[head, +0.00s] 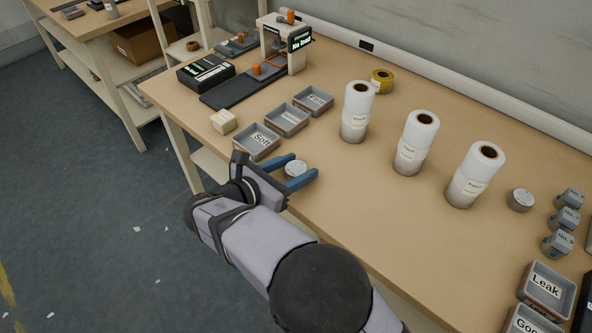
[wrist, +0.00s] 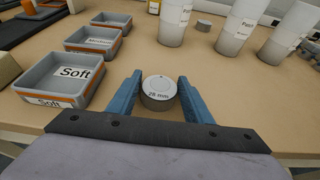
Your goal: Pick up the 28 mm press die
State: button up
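The 28 mm press die (wrist: 159,91) is a short grey cylinder with a pale top marked "28 mm". It stands upright on the table between the two blue fingers of my gripper (wrist: 160,104). In the wrist view a gap shows on each side of it, so the fingers are open around it. In the head view the die (head: 295,168) sits between the blue fingers of my gripper (head: 296,180), near the table's front edge.
The "Soft" tray (head: 257,142) stands just beyond the gripper, with two more trays behind it. Three white wadding rolls (head: 357,110) stand to the right. Another grey disc (head: 521,200) lies farther right. The table (head: 350,200) between is clear.

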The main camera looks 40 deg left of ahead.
aim_at(296, 168)
jog(key=c, duration=0.8)
jog(key=shift+r, duration=0.1)
jog(key=shift+c, duration=0.2)
notch_tip(296, 168, up, 10)
